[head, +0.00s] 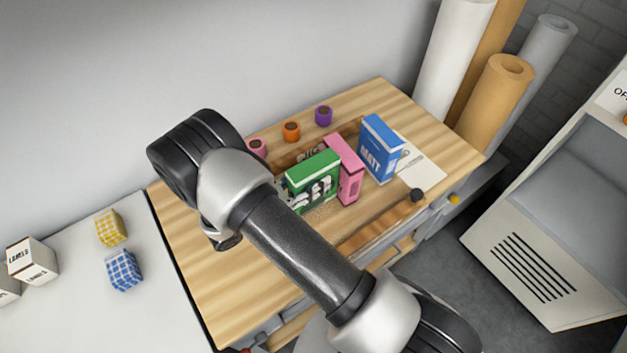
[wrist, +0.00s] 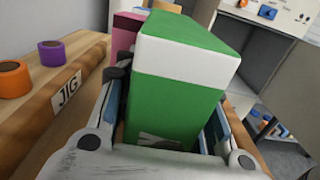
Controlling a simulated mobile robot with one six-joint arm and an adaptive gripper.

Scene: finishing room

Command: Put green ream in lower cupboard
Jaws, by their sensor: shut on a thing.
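The green ream (head: 313,181), a green box with a white top band, stands upright over the wooden bench, close beside a pink ream (head: 347,170). It also fills the middle of the wrist view (wrist: 180,95). My gripper (wrist: 170,112) is shut on it, with a finger on each side. In the head view my arm hides most of the gripper. Whether the ream's bottom touches the bench is hidden. I cannot make out the lower cupboard for certain; grey cabinet fronts show under the bench's front edge.
A blue ream marked MATT (head: 380,150) stands right of the pink one. Orange (head: 292,131), purple (head: 323,115) and pink rolls line the bench's back. A dark-ended wooden bar (head: 380,222) lies near the front edge. Tall paper rolls (head: 494,100) stand beyond the right end.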

